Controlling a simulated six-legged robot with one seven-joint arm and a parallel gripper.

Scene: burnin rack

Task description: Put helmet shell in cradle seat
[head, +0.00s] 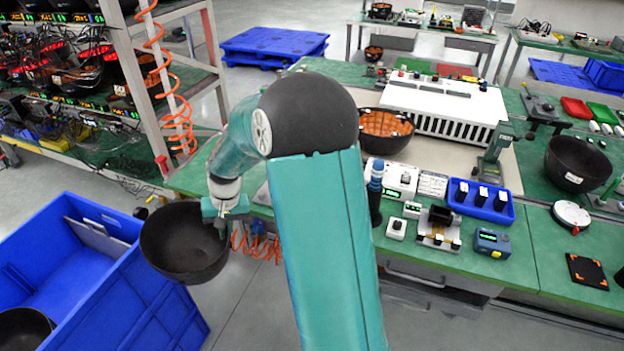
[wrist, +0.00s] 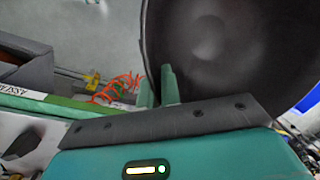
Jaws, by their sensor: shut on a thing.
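The helmet shell (head: 180,250) is a dark, bowl-shaped shell with its hollow side up, at the left in the head view. My gripper (head: 221,224) is shut on its right rim and holds it in the air beside the blue crate. In the wrist view, the shell (wrist: 232,60) fills the upper right, and my gripper's fingers (wrist: 157,86) pinch its edge. I cannot pick out the cradle seat with certainty. My arm hides part of the bench.
A blue crate (head: 150,290) with another dark shell (head: 25,328) inside stands at lower left. The green bench (head: 480,275) carries an orange-lined shell (head: 385,123), a dark shell (head: 577,163) and a blue tray (head: 480,213). A rack (head: 205,45) and orange coiled hose (head: 178,105) stand nearby.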

